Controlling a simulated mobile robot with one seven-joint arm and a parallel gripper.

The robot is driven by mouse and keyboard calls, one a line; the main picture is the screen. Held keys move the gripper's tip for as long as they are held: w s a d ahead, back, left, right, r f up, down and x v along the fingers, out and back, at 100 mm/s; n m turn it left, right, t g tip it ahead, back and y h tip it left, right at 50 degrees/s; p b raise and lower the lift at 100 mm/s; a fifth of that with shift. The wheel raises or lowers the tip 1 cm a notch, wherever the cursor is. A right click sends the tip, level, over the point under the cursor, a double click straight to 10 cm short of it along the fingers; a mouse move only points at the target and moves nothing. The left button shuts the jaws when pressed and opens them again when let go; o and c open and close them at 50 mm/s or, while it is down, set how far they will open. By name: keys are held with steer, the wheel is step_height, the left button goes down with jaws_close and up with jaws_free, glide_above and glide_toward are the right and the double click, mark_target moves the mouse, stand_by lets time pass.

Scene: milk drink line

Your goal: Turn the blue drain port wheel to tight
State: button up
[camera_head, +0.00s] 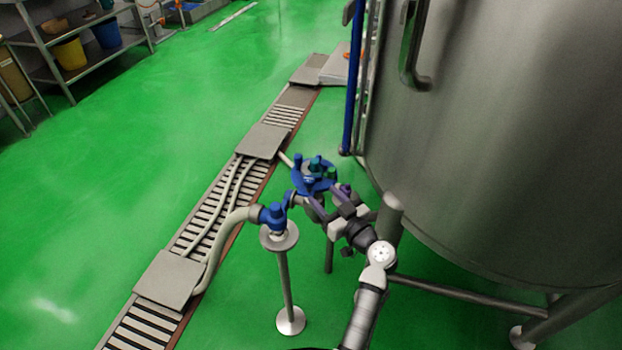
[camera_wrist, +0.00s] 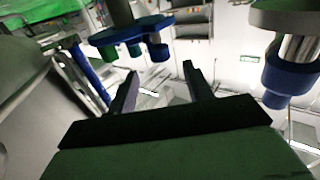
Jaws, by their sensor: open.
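The blue drain port wheel (camera_head: 314,179) is a round handwheel with raised knobs, some looking teal, low beside the big steel tank. In the wrist view the wheel (camera_wrist: 128,33) shows at the top, left of centre, on a grey stem. My gripper (camera_head: 328,197) is at the near right side of the wheel in the head view. In the wrist view my gripper (camera_wrist: 160,68) has its two fingers apart with nothing between them. The fingertips sit just short of the wheel's rim in that picture; whether they touch it I cannot tell. My gripper hides part of the wheel's mount in the head view.
A blue pipe fitting (camera_head: 273,215) stands left of the wheel on a steel pedestal (camera_head: 284,275), with a curved hose (camera_head: 222,238). The tank (camera_head: 500,140) fills the right side. A floor drain grate (camera_head: 205,220) runs behind. Green floor (camera_head: 120,160) is free at left.

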mark_target(312, 184)
steer(key=p+x, duration=0.1)
steer(key=x, duration=0.7)
steer(key=shift+a, duration=0.1)
steer(key=c, duration=1)
